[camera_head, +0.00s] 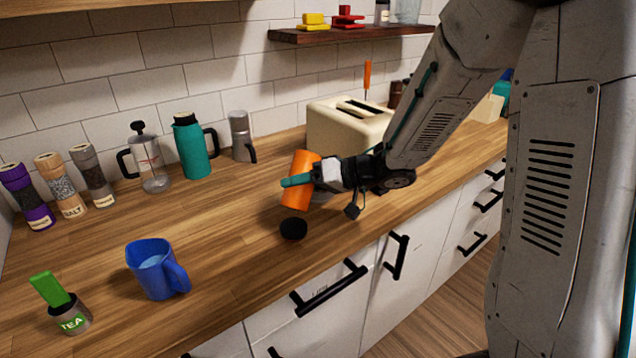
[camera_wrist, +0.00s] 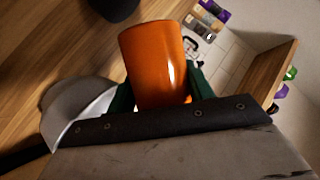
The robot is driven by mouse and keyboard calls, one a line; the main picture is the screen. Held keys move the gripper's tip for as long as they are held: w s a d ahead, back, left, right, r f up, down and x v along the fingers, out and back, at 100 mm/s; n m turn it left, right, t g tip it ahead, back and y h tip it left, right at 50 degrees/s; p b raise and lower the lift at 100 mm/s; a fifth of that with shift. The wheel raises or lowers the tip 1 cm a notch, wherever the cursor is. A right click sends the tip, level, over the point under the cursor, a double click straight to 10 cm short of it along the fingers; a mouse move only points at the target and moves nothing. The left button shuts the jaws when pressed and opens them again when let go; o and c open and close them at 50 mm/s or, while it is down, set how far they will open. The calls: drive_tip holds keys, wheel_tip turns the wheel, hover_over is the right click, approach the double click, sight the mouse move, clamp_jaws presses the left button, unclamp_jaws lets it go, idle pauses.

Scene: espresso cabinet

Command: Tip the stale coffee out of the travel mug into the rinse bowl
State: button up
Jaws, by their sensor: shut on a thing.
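My gripper (camera_head: 300,181) is shut on the orange travel mug (camera_head: 303,165), with its teal fingers around the mug's side. The mug is above the counter, leaning a little in the head view; its mouth and contents cannot be seen. The mug (camera_wrist: 155,60) also fills the middle of the wrist view, with the fingers at its sides. A pale grey rounded thing, perhaps the rinse bowl (camera_wrist: 72,105), shows left of the mug in the wrist view. In the head view it is mostly hidden behind my gripper.
A small black round thing (camera_head: 293,228) lies on the counter just in front of the mug. A blue jug (camera_head: 157,270) and a tea tin (camera_head: 73,316) stand front left. A teal flask (camera_head: 192,148) and cream toaster (camera_head: 345,130) stand behind. The front middle counter is clear.

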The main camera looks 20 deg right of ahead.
sight(299, 192)
drive_tip(key=shift+s+a+r+n+h, duration=0.1)
drive_tip(key=shift+r+n+h, duration=0.1)
drive_tip(key=shift+n+h, duration=0.15)
drive_tip(key=shift+s+a+n+t+h, duration=0.6)
drive_tip(key=shift+n+t+h, duration=0.1)
drive_tip(key=shift+n, duration=0.55)
drive_tip(key=shift+s+a+f+n+t+h+b, duration=0.15)
drive_tip(key=shift+s+a+n+t+h+b, duration=0.15)
drive_tip(key=shift+n, duration=0.25)
drive_tip(key=shift+s+a+f+n+t+h+b, duration=0.1)
drive_tip(key=shift+n+t+h, duration=0.05)
drive_tip(key=shift+n+t, duration=0.35)
